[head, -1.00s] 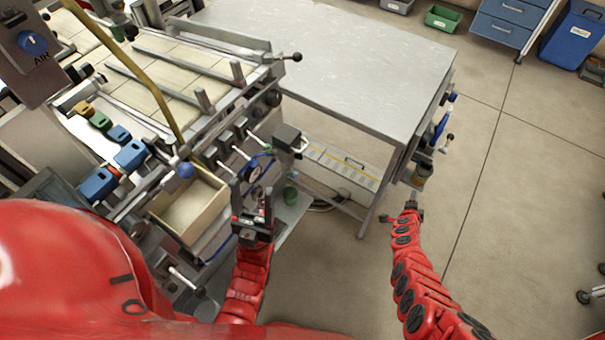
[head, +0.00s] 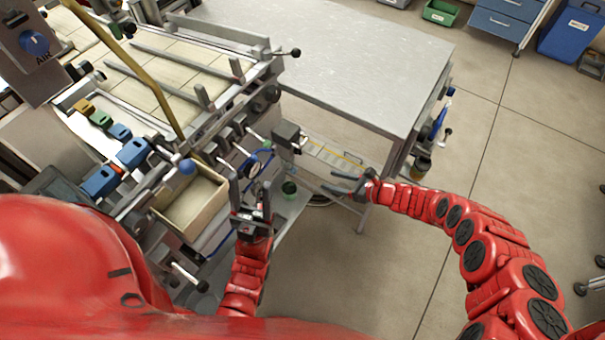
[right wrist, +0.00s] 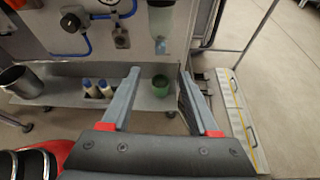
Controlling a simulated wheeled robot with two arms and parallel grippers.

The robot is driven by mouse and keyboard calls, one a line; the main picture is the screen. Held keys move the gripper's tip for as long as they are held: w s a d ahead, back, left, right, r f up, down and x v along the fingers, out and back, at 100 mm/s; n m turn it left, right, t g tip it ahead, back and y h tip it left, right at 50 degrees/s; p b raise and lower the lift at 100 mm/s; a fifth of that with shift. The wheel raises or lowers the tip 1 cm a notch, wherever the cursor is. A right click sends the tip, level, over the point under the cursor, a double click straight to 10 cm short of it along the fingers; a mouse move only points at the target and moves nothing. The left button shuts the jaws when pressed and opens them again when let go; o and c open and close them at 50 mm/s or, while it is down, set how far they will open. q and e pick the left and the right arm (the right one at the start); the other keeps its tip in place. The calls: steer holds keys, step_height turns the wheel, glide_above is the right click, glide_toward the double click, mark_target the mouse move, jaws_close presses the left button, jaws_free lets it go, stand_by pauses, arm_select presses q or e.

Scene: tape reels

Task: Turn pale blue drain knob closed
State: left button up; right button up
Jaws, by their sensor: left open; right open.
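In the right wrist view a small blue knob (right wrist: 160,46) hangs at the bottom of a clear bowl (right wrist: 161,22) on the machine front. It looks like the drain knob; its turn position is too small to read. In the head view I cannot make the knob out. My right gripper (head: 334,182) is open and empty, pointing left toward the machine. In its wrist view the open fingers (right wrist: 160,72) are below the knob in the picture, apart from it. My left gripper (head: 249,192) is open and empty in front of the machine, near the drawer.
A green cup (right wrist: 161,81) and bottles (right wrist: 96,88) stand on the low shelf (right wrist: 60,95). An open drawer (head: 190,205) juts out. The grey table (head: 340,60) stands behind.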

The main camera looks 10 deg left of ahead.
mark_target(296, 172)
steer(key=b+x, duration=0.1)
steer(key=x, duration=0.2)
steer(key=b+x, duration=0.2)
steer(key=x, duration=0.2)
steer(key=b+x, duration=0.2)
steer(key=x, duration=0.2)
steer(key=shift+d+f, duration=0.1)
steer(key=shift+f, duration=0.25)
steer(key=shift+w+a+f, duration=0.1)
steer(key=shift+w+a, duration=0.15)
steer(key=shift+a, duration=0.4)
steer(key=shift+c, duration=0.3)
jaws_close()
